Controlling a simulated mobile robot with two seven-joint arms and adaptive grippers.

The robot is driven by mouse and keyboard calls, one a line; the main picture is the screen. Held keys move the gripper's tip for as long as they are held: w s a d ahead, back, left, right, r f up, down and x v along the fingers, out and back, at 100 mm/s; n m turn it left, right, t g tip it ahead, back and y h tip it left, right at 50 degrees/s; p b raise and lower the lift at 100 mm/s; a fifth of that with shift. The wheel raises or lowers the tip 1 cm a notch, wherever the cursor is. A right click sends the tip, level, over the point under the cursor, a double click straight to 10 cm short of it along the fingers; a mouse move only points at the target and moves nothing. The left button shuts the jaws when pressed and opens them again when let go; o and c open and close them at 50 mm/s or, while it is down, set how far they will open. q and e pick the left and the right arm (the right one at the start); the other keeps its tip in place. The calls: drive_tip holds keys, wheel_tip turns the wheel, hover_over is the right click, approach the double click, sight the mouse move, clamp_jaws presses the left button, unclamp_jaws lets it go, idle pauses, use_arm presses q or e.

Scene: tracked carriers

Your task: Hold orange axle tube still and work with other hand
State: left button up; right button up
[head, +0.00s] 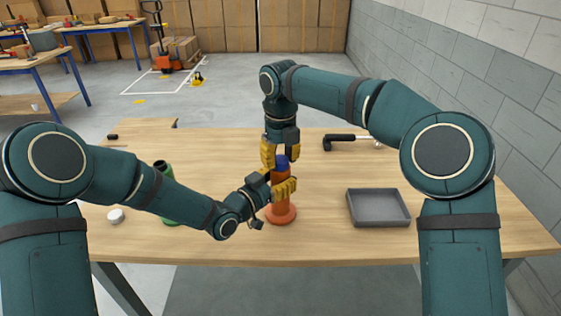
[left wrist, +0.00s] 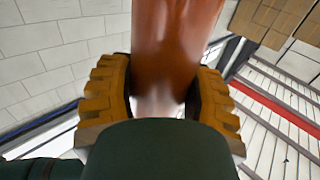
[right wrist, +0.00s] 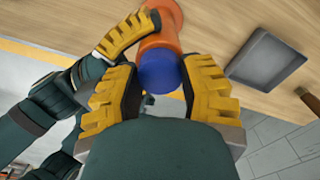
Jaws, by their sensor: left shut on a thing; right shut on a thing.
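The orange axle tube (head: 281,212) stands upright on its wide round base on the table. My left gripper (head: 283,189) is shut on the tube from the side; its yellow fingers flank the orange tube (left wrist: 175,45) in the left wrist view. A blue cap (head: 282,162) sits at the tube's top. My right gripper (head: 275,157) comes from above and is shut on the blue cap, which shows between its fingers in the right wrist view (right wrist: 159,70). Part of the tube is hidden behind the left fingers.
A grey tray (head: 379,222) stands right on the wooden table (head: 330,240). A black-handled tool (head: 340,141) lies at the back right. A green bottle-like thing (head: 168,186) stands partly behind my left arm. A small white round thing (head: 116,215) lies front left.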

drive_tip(key=shift+f, duration=0.2)
drive_tip(key=o, duration=1.3)
drive_tip(key=shift+r, duration=0.1)
drive_tip(key=shift+c, duration=0.2)
